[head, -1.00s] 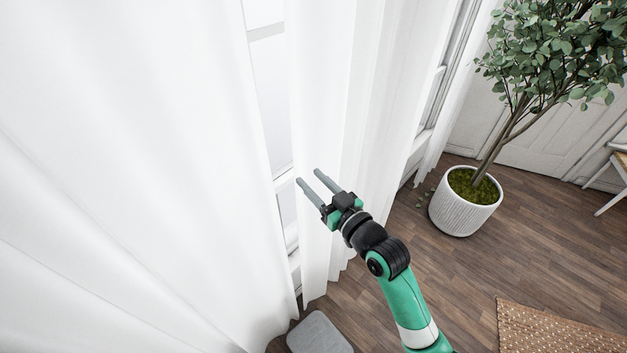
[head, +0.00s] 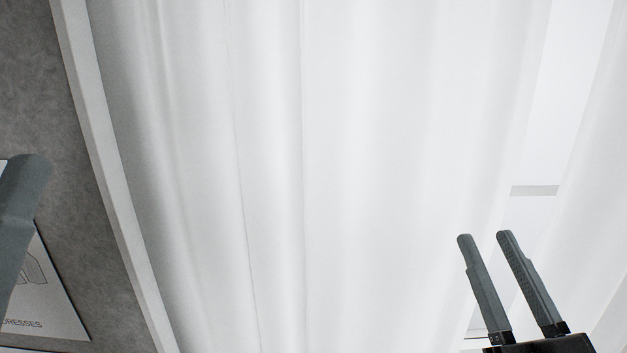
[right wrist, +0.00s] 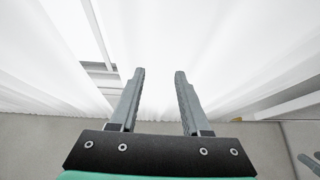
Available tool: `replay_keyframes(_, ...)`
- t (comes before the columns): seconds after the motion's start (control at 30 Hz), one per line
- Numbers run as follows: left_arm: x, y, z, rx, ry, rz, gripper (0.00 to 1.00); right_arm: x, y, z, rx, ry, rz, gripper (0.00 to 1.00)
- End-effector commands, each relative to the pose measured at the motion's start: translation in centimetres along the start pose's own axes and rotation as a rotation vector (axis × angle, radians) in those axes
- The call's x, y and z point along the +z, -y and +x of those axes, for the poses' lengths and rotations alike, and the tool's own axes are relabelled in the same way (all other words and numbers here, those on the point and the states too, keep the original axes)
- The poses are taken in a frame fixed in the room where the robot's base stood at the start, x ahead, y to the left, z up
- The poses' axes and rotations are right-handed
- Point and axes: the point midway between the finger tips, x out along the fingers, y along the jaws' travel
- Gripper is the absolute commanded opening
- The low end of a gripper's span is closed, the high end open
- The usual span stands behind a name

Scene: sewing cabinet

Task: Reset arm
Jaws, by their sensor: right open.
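My right gripper (head: 484,237) is at the lower right of the head view, its two grey fingers parallel with a clear gap between them. It is open and empty, in front of the white curtain (head: 350,140). The right wrist view also shows my right gripper (right wrist: 160,72) with nothing between its fingers. A grey finger of what looks like my left gripper (head: 25,190) enters at the left edge of the head view. The rest of it is out of frame, so its opening cannot be told.
A grey wall (head: 40,95) with a white vertical trim (head: 103,155) stands left of the curtain. A poster (head: 45,295) with a drawing and lettering is on that wall, partly covered by the grey finger.

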Motion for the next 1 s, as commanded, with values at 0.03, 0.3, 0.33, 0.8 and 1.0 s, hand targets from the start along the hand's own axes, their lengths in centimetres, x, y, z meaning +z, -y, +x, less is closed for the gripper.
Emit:
replay_keyframes(0.03, 0.0, 0.0, 0.0, 0.000, 0.000, 0.000, 0.58, -3.8, 1.1, 0.3, -0.016, -0.076, 0.009, 0.47)
replay_keyframes(0.3, -1.3, 0.0, 1.5, 0.000, 0.002, 0.000, 0.58, -17.3, 2.0, -1.0, -0.009, -0.277, 0.075, 0.47)
replay_keyframes(0.33, -2.2, 0.0, 2.5, 0.000, 0.002, 0.000, 0.58, -18.3, 2.0, -0.2, -0.009, -0.276, 0.073, 0.47)
replay_keyframes(0.8, -10.5, 0.0, 11.3, 0.000, 0.000, 0.000, 0.58, -28.2, 1.4, 6.2, -0.009, -0.272, 0.070, 0.47)
replay_keyframes(1.0, -10.2, 0.0, 11.1, 0.000, 0.001, 0.000, 0.58, -27.9, 1.4, 6.0, -0.009, -0.271, 0.070, 0.47)
